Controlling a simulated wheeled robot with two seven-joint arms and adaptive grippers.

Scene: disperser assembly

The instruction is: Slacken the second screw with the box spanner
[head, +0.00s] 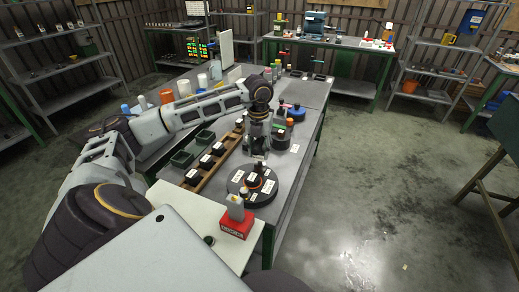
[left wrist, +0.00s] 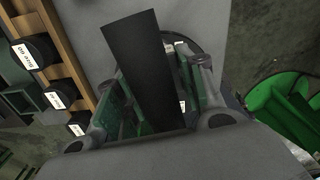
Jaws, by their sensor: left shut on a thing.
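My left gripper (head: 259,155) reaches over the bench from the left, pointing down just above a round dark disperser assembly (head: 240,190). This has white labels and an orange ring around its middle. In the left wrist view, the gripper (left wrist: 160,110) is shut on a long black bar-like tool (left wrist: 143,50), which looks like the box spanner. The individual screws are too small or hidden to make out. My right gripper is not in view.
A wooden rack (head: 205,172) with labelled black parts runs left of the assembly, beside green bins (head: 182,159). A red labelled block (head: 237,223) stands on the white board in front. Bottles and round parts stand farther back. The floor to the right is open.

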